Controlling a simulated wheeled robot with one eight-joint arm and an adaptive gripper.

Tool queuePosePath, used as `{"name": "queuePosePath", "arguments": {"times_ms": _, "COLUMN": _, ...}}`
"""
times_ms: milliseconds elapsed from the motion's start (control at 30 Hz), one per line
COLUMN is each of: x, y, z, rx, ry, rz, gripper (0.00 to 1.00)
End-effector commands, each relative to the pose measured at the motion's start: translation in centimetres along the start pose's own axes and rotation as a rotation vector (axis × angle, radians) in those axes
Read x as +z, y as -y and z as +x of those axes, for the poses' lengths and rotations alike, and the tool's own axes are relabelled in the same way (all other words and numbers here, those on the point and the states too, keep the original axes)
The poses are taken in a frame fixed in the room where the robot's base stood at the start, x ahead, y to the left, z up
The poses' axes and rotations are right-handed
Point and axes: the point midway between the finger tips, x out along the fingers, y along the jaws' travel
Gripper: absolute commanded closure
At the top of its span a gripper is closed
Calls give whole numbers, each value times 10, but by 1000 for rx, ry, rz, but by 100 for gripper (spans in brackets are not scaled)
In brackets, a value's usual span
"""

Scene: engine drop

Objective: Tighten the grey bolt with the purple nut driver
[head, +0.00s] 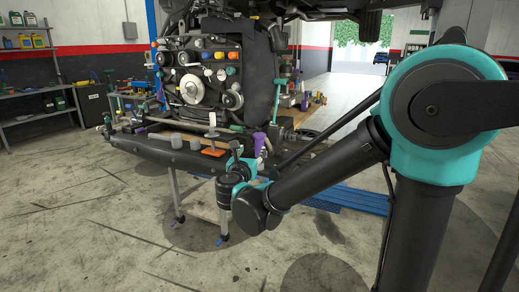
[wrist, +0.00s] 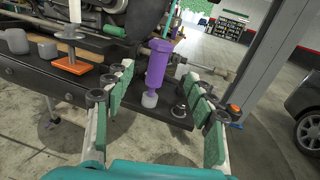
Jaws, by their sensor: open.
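The purple nut driver (wrist: 158,62) stands nearly upright at the end of the dark engine beam, and it also shows in the head view (head: 260,140). A light grey piece (wrist: 149,100) is at its lower end; I cannot tell whether this is its tip or a bolt head. My gripper (wrist: 159,78) is open, its fingers on either side of the driver in the wrist view, with no clear contact. In the head view my gripper (head: 243,160) is partly hidden by my wrist. Grey round bolt-like heads (wrist: 47,48) sit farther left on the beam; I cannot tell which is the task's bolt.
An orange block with a grey post (wrist: 70,64) stands on the beam (wrist: 30,76), left of the driver. The engine (head: 205,80) rises behind. A small dark knob (wrist: 180,109) is right of the driver. A car (wrist: 298,115) is at the far right.

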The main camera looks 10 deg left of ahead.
Motion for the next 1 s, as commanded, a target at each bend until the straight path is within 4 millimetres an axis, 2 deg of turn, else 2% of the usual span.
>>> {"name": "queuePosePath", "arguments": {"times_ms": 100, "x": 0, "y": 2, "z": 26, "rx": -5, "ry": -1, "rz": 1, "gripper": 45}}
{"name": "queuePosePath", "arguments": {"times_ms": 400, "x": -1, "y": 1, "z": 80, "rx": -3, "ry": -2, "rz": 3, "gripper": 45}}
{"name": "queuePosePath", "arguments": {"times_ms": 767, "x": -4, "y": 2, "z": 103, "rx": -3, "ry": -2, "rz": 4, "gripper": 45}}
{"name": "queuePosePath", "arguments": {"times_ms": 1000, "x": -10, "y": 3, "z": 136, "rx": -4, "ry": -2, "rz": 4, "gripper": 45}}
